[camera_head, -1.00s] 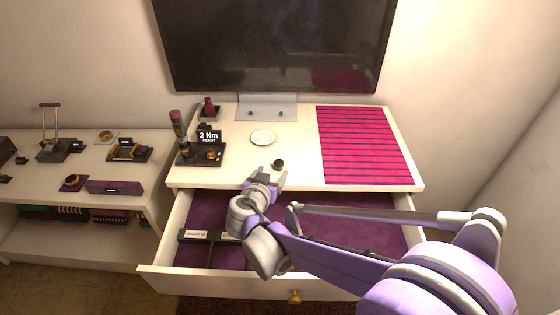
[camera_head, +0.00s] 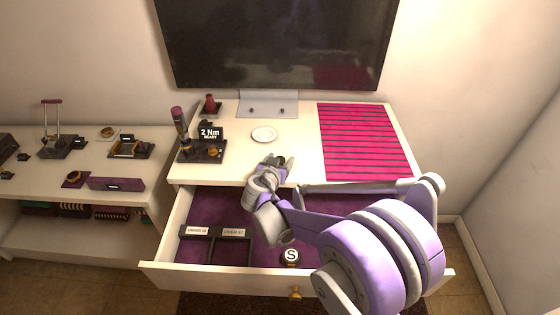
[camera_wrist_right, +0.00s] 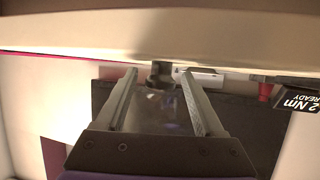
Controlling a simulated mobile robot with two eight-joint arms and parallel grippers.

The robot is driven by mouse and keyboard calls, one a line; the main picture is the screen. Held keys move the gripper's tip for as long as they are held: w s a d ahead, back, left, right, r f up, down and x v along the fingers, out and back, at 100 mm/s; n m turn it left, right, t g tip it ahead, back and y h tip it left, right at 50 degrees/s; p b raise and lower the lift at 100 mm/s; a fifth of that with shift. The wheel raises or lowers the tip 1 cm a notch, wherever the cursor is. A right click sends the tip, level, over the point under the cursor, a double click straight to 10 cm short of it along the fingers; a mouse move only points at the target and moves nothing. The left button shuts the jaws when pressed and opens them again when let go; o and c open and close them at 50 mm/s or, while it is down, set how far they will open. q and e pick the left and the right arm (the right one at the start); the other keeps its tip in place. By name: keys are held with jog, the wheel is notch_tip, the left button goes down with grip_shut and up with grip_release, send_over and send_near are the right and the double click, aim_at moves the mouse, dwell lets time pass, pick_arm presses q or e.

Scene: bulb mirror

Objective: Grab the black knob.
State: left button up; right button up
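The black knob (camera_wrist_right: 160,74) is a small dark round piece on the white cabinet top. In the right wrist view it shows between and just beyond my two fingertips, with a gap on each side. In the head view my right gripper (camera_head: 283,161) covers the place on the cabinet top near its front edge where the knob stood, so the knob is hidden there. My right gripper also shows in the wrist view (camera_wrist_right: 160,78), open, with its fingers on either side of the knob. My left gripper is not in view.
A white dish (camera_head: 264,134) lies behind my gripper. A dark stand with a screwdriver and "2 Nm" sign (camera_head: 210,134) is left; a pink striped mat (camera_head: 362,140) is right. The open drawer (camera_head: 216,210) below holds labelled compartments and a round "S" piece (camera_head: 290,257).

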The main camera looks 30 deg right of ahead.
grip_shut()
